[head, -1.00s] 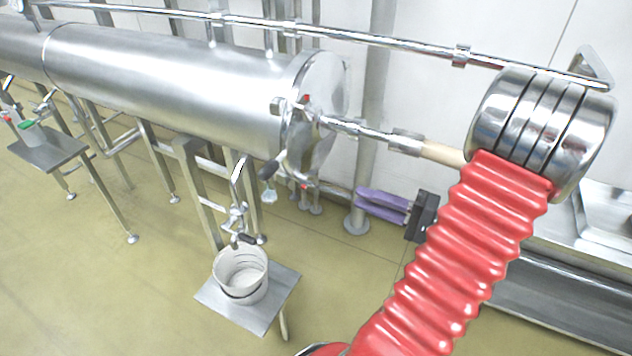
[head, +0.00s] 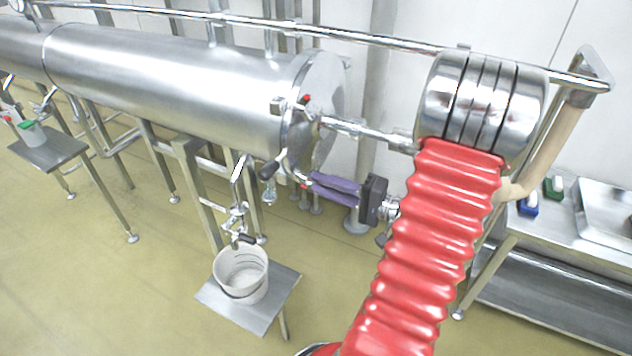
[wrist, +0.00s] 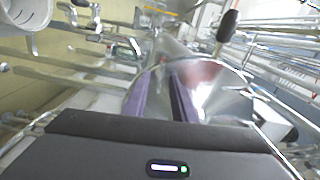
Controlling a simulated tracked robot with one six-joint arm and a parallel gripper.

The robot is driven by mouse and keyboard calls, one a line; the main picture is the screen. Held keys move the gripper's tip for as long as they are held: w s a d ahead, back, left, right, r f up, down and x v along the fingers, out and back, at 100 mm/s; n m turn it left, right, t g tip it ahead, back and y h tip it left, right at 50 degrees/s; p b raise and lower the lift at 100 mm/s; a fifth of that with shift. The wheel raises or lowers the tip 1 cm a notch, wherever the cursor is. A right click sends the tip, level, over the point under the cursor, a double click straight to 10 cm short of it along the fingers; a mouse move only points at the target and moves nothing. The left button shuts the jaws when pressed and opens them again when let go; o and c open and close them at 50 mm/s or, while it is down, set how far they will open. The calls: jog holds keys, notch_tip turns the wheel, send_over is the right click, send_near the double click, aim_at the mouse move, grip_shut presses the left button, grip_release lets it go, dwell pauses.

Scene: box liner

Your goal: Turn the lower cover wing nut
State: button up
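The steel cover (head: 325,125) closes the near end of the long horizontal cylinder. A red-tipped upper wing nut (head: 306,99) shows at its upper rim. A small red piece, probably the lower cover wing nut (head: 303,184), shows at the lower rim, partly hidden by my gripper. My gripper (head: 313,184) has purple fingers pointing left, with their tips close to that piece; contact cannot be told. In the wrist view, my gripper (wrist: 160,75) has its fingers apart, with the blurred shiny cover (wrist: 215,90) between and beyond them. I cannot make out the wing nut there.
A black-knobbed handle (head: 272,168) sticks out beside the cover's lower left, and its knob also shows in the wrist view (wrist: 228,26). A white bucket (head: 241,272) stands on a low stand below. A steel table (head: 560,235) with blue and green items is at right.

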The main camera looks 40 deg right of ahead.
aim_at(306, 178)
jog(key=shift+x, duration=1.25)
jog(key=shift+c, duration=0.7)
grip_shut()
